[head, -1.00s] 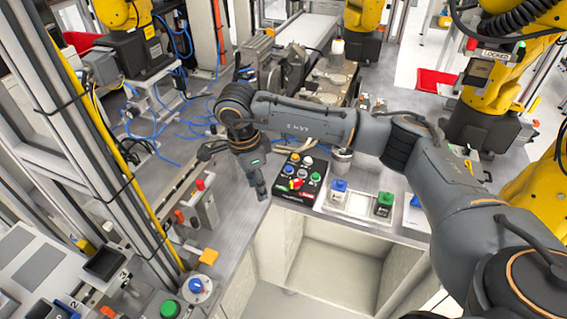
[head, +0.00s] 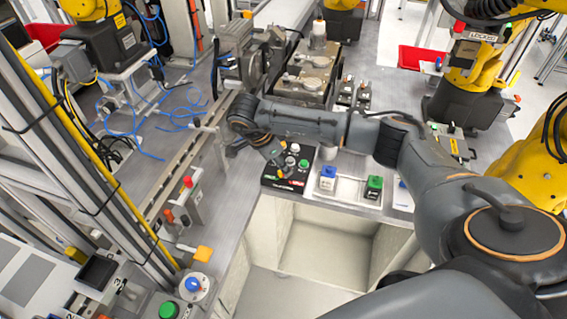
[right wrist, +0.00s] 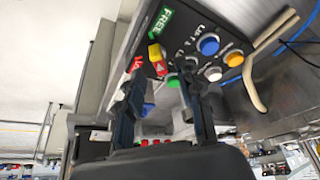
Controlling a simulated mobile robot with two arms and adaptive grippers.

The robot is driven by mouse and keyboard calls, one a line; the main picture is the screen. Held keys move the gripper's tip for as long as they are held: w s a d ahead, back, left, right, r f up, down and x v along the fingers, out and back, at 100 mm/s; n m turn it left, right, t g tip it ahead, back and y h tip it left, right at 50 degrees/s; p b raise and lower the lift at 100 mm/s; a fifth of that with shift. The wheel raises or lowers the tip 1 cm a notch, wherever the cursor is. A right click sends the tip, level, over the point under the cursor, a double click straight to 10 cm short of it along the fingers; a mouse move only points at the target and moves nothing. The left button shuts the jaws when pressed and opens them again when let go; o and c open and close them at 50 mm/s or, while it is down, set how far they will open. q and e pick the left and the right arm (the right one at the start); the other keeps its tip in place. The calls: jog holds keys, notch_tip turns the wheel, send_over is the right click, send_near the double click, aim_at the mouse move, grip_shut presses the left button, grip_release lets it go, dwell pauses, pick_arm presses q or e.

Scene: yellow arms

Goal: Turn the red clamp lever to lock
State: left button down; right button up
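The red clamp lever (right wrist: 160,68), with a yellow part, is on a black button panel (right wrist: 190,20) in the right wrist view. It lies between a green FREE label (right wrist: 166,20) and a red label (right wrist: 136,66) partly covered by a finger. My right gripper (right wrist: 161,82) is open, its two fingers spread on either side of the lever in the picture. Contact cannot be told. In the head view my right gripper (head: 276,154) is over the back left of the panel (head: 293,182) and hides the lever. My left gripper is out of view.
White, blue, orange and green buttons (right wrist: 208,45) crowd the panel beside the lever. A pale tray with a blue button block (head: 327,178) and a green one (head: 373,186) stands right of the panel. A rail with red-topped parts (head: 187,183) runs on the left.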

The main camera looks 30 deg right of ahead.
jog(key=shift+d+f, duration=0.2)
jog(key=shift+f, duration=0.55)
jog(key=shift+d+f, duration=0.1)
jog(key=shift+f, duration=0.05)
grip_shut()
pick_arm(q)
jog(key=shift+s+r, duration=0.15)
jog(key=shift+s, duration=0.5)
